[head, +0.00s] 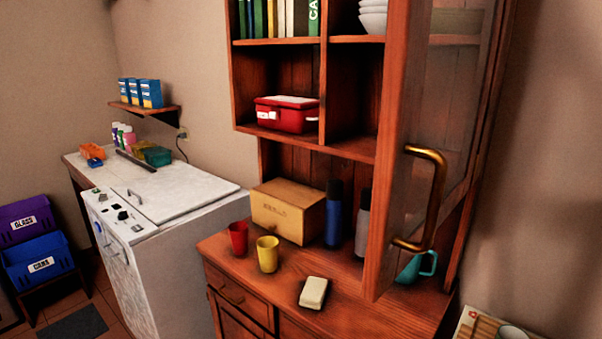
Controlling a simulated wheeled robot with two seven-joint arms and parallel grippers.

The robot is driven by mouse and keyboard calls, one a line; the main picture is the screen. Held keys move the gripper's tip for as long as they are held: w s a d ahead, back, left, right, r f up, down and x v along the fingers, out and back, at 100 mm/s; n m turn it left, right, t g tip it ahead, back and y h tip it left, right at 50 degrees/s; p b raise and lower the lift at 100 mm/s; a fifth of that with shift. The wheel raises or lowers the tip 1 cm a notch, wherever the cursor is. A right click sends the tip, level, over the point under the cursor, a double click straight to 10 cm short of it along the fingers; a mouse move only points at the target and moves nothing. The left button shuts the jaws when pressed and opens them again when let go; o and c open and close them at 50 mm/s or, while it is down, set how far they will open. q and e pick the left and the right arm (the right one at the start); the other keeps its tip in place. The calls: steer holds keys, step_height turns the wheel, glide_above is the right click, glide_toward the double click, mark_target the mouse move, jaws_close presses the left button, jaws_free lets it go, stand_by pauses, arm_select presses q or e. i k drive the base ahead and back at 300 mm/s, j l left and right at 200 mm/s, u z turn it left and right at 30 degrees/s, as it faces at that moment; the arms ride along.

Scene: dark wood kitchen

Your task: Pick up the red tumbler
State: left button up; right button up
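The red tumbler (238,238) stands upright near the left end of the wooden cabinet's counter (362,313). A yellow tumbler (267,254) stands upright to its right and a little nearer. A wooden bread box (288,210) is behind the two tumblers. Neither of my grippers is in the head view.
An open glass cabinet door (398,180) with a brass handle juts over the counter's right part, partly hiding a teal mug (417,266). Blue (334,215) and grey (363,225) bottles stand behind. A cream block (314,292) lies in front. A white appliance (165,225) stands left.

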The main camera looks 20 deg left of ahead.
mark_target(239, 239)
steer(key=k+j+u, duration=0.2)
steer(key=k, duration=0.45)
steer(key=i+j+u, duration=0.2)
steer(key=u, duration=0.3)
steer(key=i+j+u, duration=0.2)
steer(key=u, duration=0.25)
steer(key=i+j, duration=0.15)
steer(key=i, duration=0.3)
steer(key=i+j, duration=0.2)
steer(key=i, duration=0.25)
steer(key=i+j, duration=0.15)
steer(key=i, duration=0.3)
steer(key=i+j, duration=0.2)
steer(key=i, duration=0.25)
